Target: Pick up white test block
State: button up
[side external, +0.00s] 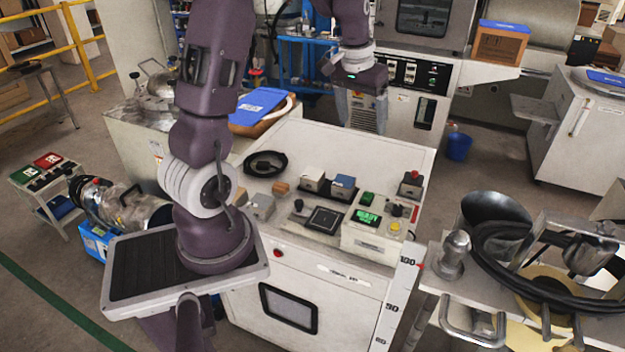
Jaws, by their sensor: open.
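Several small blocks stand on the left half of the white bench top. A pale block (312,181) with a whitish top is near the middle of the bench, and a light grey block (262,206) is closer to my arm base. I cannot tell for sure which is the white test block. My gripper (362,124) is above the far part of the bench, beyond and right of the blocks. Its two fingers point down, apart, with nothing visible between them.
A blue block (343,187) and a tan block (280,188) flank the pale block. A black coiled ring (265,164) lies behind them.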

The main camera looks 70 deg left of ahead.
jog(key=a+f+n+g, duration=0.1)
jog(key=a+f, duration=0.7)
jog(key=n+g, duration=0.1)
jog(key=n, duration=0.1)
send_over(312, 173)
jog(key=w+d, duration=0.2)
jog(key=shift+h, duration=0.3)
notch_tip(312, 173, down, 9)
jog(key=shift+f, duration=0.1)
jog(key=f, duration=0.1)
jog(key=s+a+f, duration=0.1)
jog(key=f, duration=0.1)
jog(key=shift+s+a+f, duration=0.25)
jog(key=shift+s+a, duration=0.05)
jog(key=shift+a, duration=0.1)
notch_tip(312, 173, down, 7)
jog(key=shift+s+a+r, duration=0.1)
jog(key=shift+s+r, duration=0.05)
jog(key=shift+r, duration=0.05)
jog(key=shift+c, duration=0.4)
grip_shut()
